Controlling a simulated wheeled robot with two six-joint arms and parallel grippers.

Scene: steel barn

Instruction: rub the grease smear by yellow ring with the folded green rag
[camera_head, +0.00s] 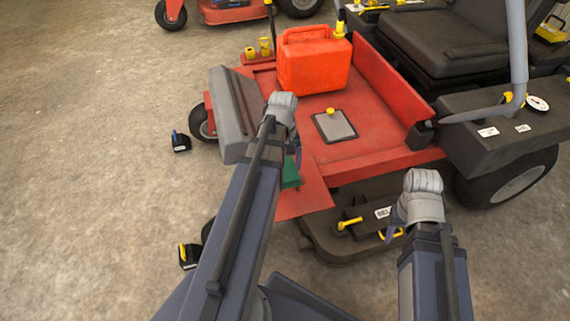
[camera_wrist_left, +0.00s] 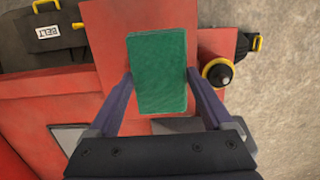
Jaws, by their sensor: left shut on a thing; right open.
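The folded green rag (camera_wrist_left: 158,72) is a flat rectangle between the two fingers of my left gripper (camera_wrist_left: 160,78), which is shut on it. In the head view, only part of the rag (camera_head: 291,173) shows below my left wrist, over the red mower deck's front left part. In the left wrist view, a dark round fitting with a yellowish band (camera_wrist_left: 218,72) is just right of the rag; I cannot tell whether it is the yellow ring. I cannot make out a grease smear. My right gripper (camera_head: 393,220) is open, its fingers mostly hidden by its wrist.
The red mower deck (camera_head: 375,148) carries a red fuel can (camera_head: 312,62) and a grey plate (camera_head: 335,126) with a yellow knob. A grey upright panel (camera_head: 230,115) stands at its left. The black seat (camera_head: 455,50) is behind.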

